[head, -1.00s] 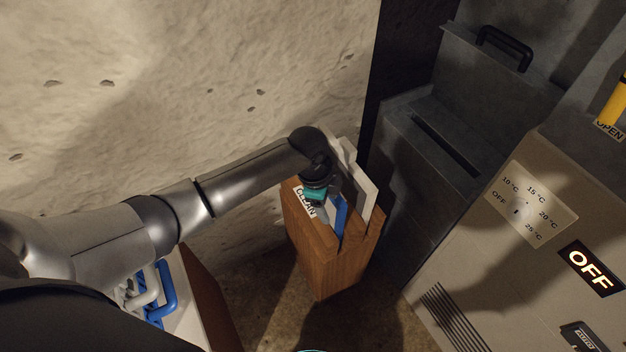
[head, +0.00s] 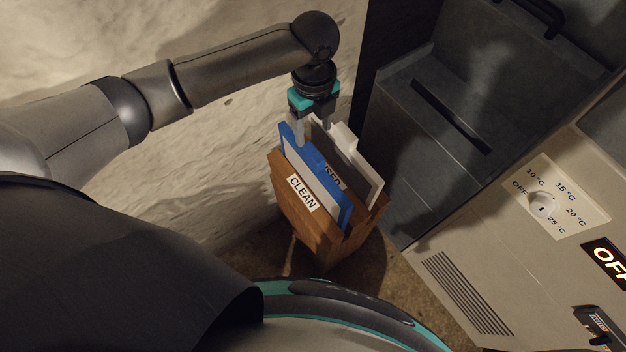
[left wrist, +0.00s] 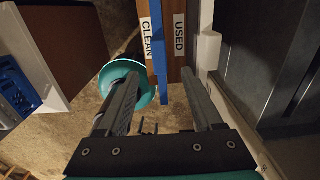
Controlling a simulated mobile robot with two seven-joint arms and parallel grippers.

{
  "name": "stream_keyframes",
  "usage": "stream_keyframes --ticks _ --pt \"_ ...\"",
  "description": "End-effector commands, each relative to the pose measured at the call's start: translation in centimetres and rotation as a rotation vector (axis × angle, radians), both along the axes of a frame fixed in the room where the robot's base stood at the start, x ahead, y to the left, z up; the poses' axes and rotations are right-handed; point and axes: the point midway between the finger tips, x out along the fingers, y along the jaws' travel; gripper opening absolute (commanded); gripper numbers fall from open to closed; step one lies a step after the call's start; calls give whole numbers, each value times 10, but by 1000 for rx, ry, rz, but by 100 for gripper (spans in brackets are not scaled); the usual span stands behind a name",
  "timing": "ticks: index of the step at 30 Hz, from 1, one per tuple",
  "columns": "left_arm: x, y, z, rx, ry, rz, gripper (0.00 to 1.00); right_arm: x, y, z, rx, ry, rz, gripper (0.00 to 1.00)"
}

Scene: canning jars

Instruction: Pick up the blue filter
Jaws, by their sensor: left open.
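The blue filter (head: 338,203) stands upright in the CLEAN slot of a wooden holder (head: 310,232). In the left wrist view the blue filter (left wrist: 160,55) shows as a narrow edge between the two fingers. My left gripper (head: 311,134) is open at the filter's upper far end, fingers pointing down. In the left wrist view the gripper (left wrist: 163,82) has a gap on both sides of the filter, and neither finger clearly touches it. My right gripper is out of view.
A white-framed grey filter (head: 370,180) stands close beside the blue one, by the USED label. A rough wall is behind the holder. A dark metal cabinet (head: 415,145) and a beige control panel (head: 500,240) are at the right. A white box (left wrist: 45,60) shows in the wrist view.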

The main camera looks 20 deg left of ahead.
Motion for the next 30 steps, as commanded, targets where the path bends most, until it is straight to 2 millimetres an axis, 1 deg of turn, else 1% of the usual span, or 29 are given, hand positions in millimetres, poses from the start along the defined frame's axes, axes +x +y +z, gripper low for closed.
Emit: stream_keyframes --ticks 1,3,6,14,17,22,25,30 --pt "-1 0 -14 0 4 2 68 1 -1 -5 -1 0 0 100" --pt "0 0 -27 0 1 1 68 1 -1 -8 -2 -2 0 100" --pt "0 -1 -40 -2 1 1 68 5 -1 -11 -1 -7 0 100" --pt "-1 0 -54 -1 -1 2 68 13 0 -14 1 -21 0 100" --pt "-2 0 -66 0 1 2 68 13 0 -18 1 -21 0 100" --pt "-3 -1 -93 -1 1 2 68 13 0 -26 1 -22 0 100" --pt "-3 -1 -100 -1 -2 2 68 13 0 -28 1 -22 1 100" --pt "-3 -1 -99 -1 -3 2 68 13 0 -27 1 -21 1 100"
